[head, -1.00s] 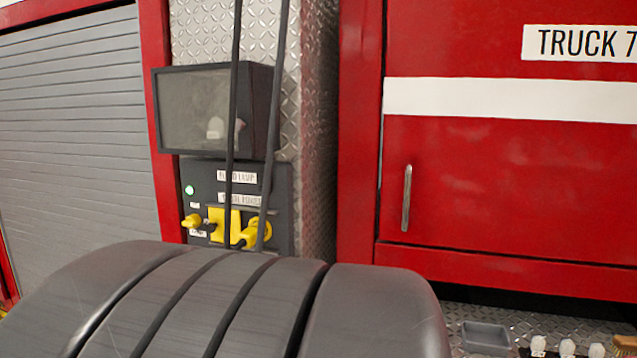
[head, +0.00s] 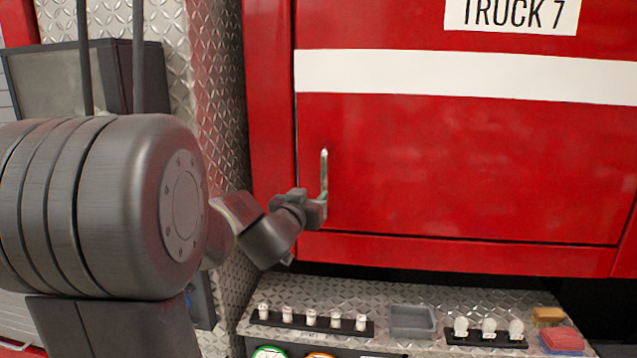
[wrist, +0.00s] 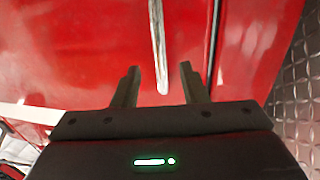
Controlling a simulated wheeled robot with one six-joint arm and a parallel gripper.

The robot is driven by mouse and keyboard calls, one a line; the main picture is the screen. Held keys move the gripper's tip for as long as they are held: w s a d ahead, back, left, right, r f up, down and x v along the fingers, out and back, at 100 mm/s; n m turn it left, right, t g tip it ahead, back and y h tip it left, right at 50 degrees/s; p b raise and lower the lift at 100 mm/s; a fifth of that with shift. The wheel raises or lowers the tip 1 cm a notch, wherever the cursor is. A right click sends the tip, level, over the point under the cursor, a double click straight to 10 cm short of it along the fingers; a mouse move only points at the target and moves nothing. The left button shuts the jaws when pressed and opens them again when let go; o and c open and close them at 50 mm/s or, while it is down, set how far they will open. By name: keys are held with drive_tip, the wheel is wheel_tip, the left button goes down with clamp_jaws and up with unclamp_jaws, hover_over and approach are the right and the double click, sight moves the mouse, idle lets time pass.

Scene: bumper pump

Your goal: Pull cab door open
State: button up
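The red cab door (head: 460,160) with a white stripe and a "TRUCK 7" label fills the right of the head view and looks closed. Its vertical metal handle (head: 324,172) is near the door's left edge. My gripper (head: 322,205) is at the lower end of the handle. In the wrist view, the two fingers (wrist: 158,85) are apart, and the handle (wrist: 158,45) runs down into the gap between them. The fingers do not touch the handle's sides. In the wrist view, the red door (wrist: 80,50) lies behind the handle.
A dark-framed lamp (head: 60,85) is at the left. Two black cables hang before it.

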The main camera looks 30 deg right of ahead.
sight(323, 185)
drive_tip(key=p+x, duration=0.1)
drive_tip(key=x, duration=0.8)
drive_tip(key=shift+w+d, duration=0.15)
drive_tip(key=shift+d, duration=0.1)
clamp_jaws()
